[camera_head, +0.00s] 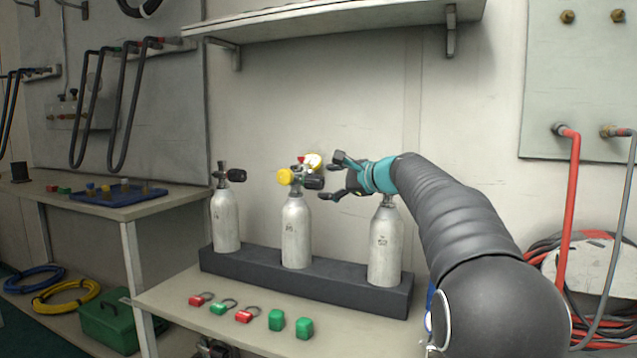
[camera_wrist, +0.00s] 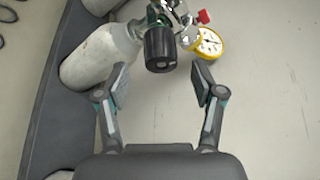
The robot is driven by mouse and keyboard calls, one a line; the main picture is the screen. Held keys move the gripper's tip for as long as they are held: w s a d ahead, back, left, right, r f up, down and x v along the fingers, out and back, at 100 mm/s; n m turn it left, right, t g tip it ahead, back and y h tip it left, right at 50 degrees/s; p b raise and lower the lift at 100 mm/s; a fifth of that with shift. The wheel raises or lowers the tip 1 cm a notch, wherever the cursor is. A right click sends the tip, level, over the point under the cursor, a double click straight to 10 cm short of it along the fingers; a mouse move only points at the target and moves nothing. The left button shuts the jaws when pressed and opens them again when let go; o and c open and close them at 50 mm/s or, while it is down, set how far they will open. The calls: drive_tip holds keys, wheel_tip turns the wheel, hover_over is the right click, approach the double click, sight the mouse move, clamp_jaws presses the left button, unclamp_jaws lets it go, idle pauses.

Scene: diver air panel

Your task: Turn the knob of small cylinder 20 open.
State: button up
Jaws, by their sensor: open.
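Three pale small cylinders stand upright in a dark rack: left (camera_head: 225,222), middle (camera_head: 296,235), right (camera_head: 385,250). Their number marks are too small to read surely, so I cannot tell which is 20. The middle one has a black knob (camera_head: 314,183) on its right side, a yellow cap (camera_head: 285,176) and a yellow-rimmed gauge (camera_head: 314,161). My gripper (camera_head: 332,176) is open, just right of that knob. In the wrist view, the black knob (camera_wrist: 160,50) lies just beyond and between the open fingertips of my gripper (camera_wrist: 160,76), apparently untouched.
The dark rack (camera_head: 300,283) stands on a bench with red and green tags (camera_head: 246,316) and green blocks (camera_head: 304,328) in front. A shelf (camera_head: 340,22) hangs above. My arm passes over the right cylinder. The gauge (camera_wrist: 209,43) is close to the right finger.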

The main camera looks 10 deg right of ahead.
sight(322, 184)
drive_tip(key=shift+x, duration=2.25)
drive_tip(key=c, duration=1.2)
drive_tip(key=shift+o, duration=0.2)
drive_tip(key=shift+f+n+b, duration=0.25)
drive_tip(key=shift+n+b, duration=0.15)
drive_tip(key=shift+b, duration=0.5)
drive_tip(key=n+t+b, duration=0.1)
drive_tip(key=b, duration=0.3)
drive_tip(key=shift+f, duration=0.2)
drive_tip(key=shift+r+n+t+b, duration=0.1)
drive_tip(key=shift+n+t+b, duration=0.3)
drive_tip(key=shift+n+b, duration=0.5)
drive_tip(key=shift+r+n+t+y+b, duration=0.3)
drive_tip(key=shift+n+t+b, duration=0.1)
drive_tip(key=shift+n+b, duration=0.4)
